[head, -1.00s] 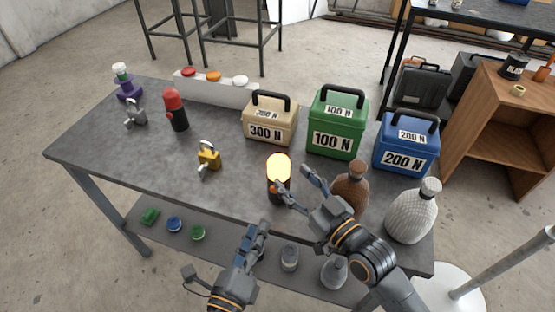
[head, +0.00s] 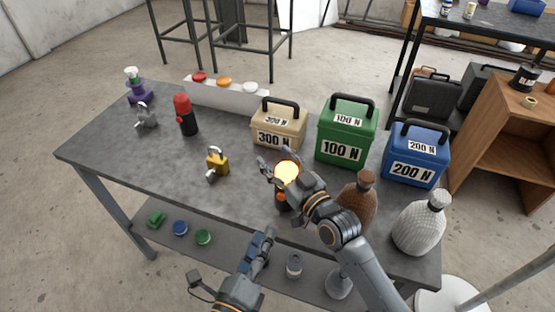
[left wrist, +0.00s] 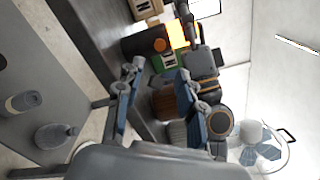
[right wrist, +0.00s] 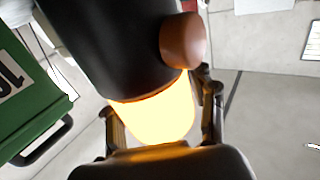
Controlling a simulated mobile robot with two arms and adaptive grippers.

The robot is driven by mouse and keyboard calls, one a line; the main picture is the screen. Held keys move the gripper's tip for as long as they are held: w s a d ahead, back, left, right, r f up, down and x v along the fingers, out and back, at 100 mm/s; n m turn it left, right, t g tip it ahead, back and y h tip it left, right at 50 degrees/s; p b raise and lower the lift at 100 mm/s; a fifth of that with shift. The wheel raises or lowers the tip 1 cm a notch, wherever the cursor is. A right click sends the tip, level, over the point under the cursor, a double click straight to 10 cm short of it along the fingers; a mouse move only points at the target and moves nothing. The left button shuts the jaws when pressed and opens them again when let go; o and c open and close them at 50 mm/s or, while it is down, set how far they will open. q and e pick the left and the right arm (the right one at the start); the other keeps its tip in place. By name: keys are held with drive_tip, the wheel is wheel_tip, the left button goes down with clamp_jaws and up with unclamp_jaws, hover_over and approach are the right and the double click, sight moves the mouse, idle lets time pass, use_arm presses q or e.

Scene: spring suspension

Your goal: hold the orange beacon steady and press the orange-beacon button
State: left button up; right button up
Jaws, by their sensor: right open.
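The orange beacon (head: 287,174) stands on the table near its front edge, its dome glowing. The right wrist view shows its lit dome (right wrist: 155,112), black body and round orange-brown side knob (right wrist: 184,40). My right gripper (head: 279,180) is open, with its fingers on either side of the dome; contact cannot be told. The beacon also shows in the left wrist view (left wrist: 145,42), with the knob facing that camera. My left gripper (head: 264,240) is open and empty, lower than the beacon and in front of the table edge; its fingers (left wrist: 158,85) are apart.
A grey strip (head: 225,93) at the back carries red, orange and white buttons. A padlock (head: 217,163) and red beacon (head: 186,115) stand left. Tan (head: 278,128), green (head: 343,140) and blue (head: 412,160) weights stand behind. Brown (head: 357,198) and white (head: 420,222) bottles stand right.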

sight(281, 197)
clamp_jaws()
use_arm(q)
clamp_jaws()
idle(1.1)
drive_tip(key=shift+w+d+r+n+g+y, duration=0.15)
drive_tip(key=shift+w+d+n+y, duration=0.35)
drive_tip(key=shift+w+n+y, duration=1.05)
drive_tip(key=shift+w+d+f+n+g+y, duration=0.15)
drive_tip(key=shift+w+d+n+y, duration=0.65)
drive_tip(key=shift+y, duration=1.45)
drive_tip(key=shift+w+d+r+n+g+y, duration=0.1)
drive_tip(key=shift+w+d+n+g+y, duration=0.1)
drive_tip(key=shift+w+n+y, duration=1.1)
